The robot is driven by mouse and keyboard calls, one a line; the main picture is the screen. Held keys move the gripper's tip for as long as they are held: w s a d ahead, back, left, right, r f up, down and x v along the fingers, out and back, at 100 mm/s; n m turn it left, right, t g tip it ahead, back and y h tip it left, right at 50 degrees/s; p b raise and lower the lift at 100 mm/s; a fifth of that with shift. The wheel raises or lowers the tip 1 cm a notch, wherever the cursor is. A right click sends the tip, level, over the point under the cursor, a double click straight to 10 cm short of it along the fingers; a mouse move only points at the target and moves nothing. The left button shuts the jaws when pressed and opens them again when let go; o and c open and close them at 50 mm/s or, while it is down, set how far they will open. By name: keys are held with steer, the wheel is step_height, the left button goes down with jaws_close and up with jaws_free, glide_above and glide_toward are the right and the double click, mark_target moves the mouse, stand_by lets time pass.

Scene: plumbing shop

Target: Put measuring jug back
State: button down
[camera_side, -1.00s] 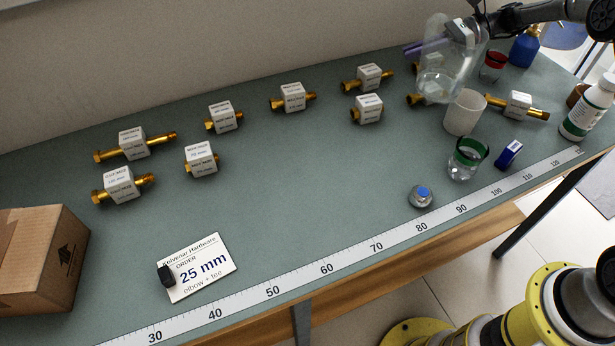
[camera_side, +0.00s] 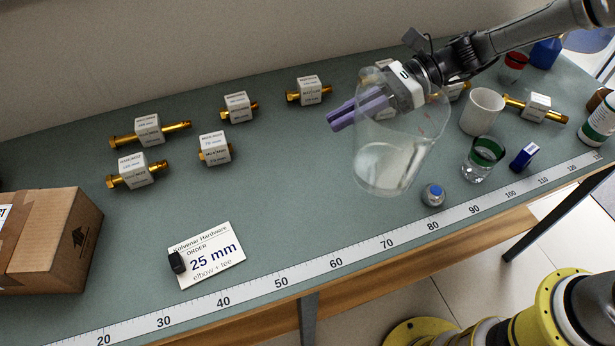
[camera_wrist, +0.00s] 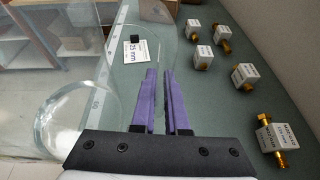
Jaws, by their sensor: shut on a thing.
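The measuring jug (camera_side: 385,168) is a clear, see-through vessel held in the air above the middle right of the bench in the side view. My gripper (camera_side: 356,113) has purple fingers and is shut on the jug near its upper part. The jug is slightly tilted, with its base toward the front of the bench. In the wrist view the clear jug (camera_wrist: 75,118) spreads across the left, and the purple fingers (camera_wrist: 160,85) lie close together. The exact contact between fingers and jug is hard to make out through the clear wall.
Brass fittings with white labelled blocks (camera_side: 147,130) stand along the back. A white cup (camera_side: 482,111), green-banded glass (camera_side: 483,158), blue-capped small jar (camera_side: 433,195) and blue box (camera_side: 524,156) are at right.

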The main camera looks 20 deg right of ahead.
steer(key=w+a+f, duration=0.2)
steer(key=w+f, duration=0.1)
steer(key=w+a+f, duration=0.3)
steer(key=w, duration=0.1)
steer(key=w+a+f, duration=0.3)
steer(key=shift+w+f, duration=0.1)
steer(key=shift+w, duration=0.25)
steer(key=shift+w+a+f, duration=0.1)
steer(key=shift+w+f, duration=0.1)
steer(key=shift+f, duration=1.65)
steer(key=shift+f, duration=0.1)
steer(key=c, duration=0.9)
jaws_free()
steer(key=shift+f, duration=0.15)
